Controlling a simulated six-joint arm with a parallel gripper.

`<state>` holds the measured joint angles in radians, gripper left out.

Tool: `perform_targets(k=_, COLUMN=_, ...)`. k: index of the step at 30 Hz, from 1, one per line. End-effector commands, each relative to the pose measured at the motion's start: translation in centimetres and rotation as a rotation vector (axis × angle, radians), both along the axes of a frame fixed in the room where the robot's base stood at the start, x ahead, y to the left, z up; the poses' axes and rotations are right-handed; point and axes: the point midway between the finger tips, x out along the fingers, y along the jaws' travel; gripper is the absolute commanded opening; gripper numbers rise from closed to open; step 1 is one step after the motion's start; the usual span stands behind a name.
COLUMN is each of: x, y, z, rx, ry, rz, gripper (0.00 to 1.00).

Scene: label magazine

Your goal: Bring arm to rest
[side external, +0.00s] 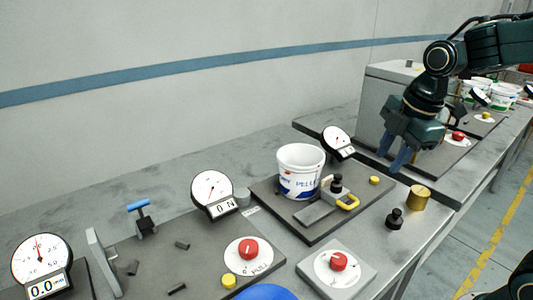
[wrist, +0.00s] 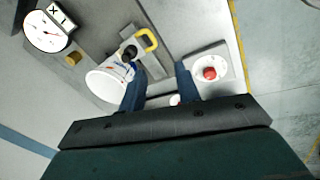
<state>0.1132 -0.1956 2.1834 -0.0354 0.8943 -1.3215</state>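My gripper (side external: 394,160) hangs from the arm at the upper right in the side view. Its two blue fingers point down, over the bench to the right of the white bucket (side external: 300,171). In the wrist view my gripper (wrist: 159,85) shows its blue fingers spread apart with nothing between them. It is open and empty. The bucket has blue and red lettering and stands upright on a dark plate (side external: 268,205). The bucket also shows in the wrist view (wrist: 106,83), left of the fingers.
A brass cylinder (side external: 418,197) and a black knob weight (side external: 395,218) stand near the bench edge. Dial gauges (side external: 212,190) and red-knob dials (side external: 248,251) line the bench. A grey cabinet (side external: 385,95) stands behind my gripper.

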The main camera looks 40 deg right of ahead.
Motion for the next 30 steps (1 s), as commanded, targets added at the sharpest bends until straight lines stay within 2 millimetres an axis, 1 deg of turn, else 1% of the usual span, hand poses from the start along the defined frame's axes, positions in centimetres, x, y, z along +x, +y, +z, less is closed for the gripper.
perform_targets(k=1, x=-0.8, y=0.3, z=0.4, rx=0.015, ry=-0.016, rz=-0.058, gripper=0.33)
perform_targets(k=10, x=-5.1, y=1.4, z=1.6, rx=0.134, ry=-0.094, rz=-0.436, gripper=0.33)
perform_targets(k=21, x=-10.0, y=2.4, z=1.8, rx=0.326, ry=-0.175, rz=-0.887, gripper=0.33)
perform_targets(k=27, x=-11.9, y=2.7, z=1.5, rx=0.420, ry=-0.199, rz=-1.071, gripper=0.33)
perform_targets(k=30, x=-12.4, y=2.8, z=1.4, rx=0.447, ry=-0.204, rz=-1.122, gripper=0.33)
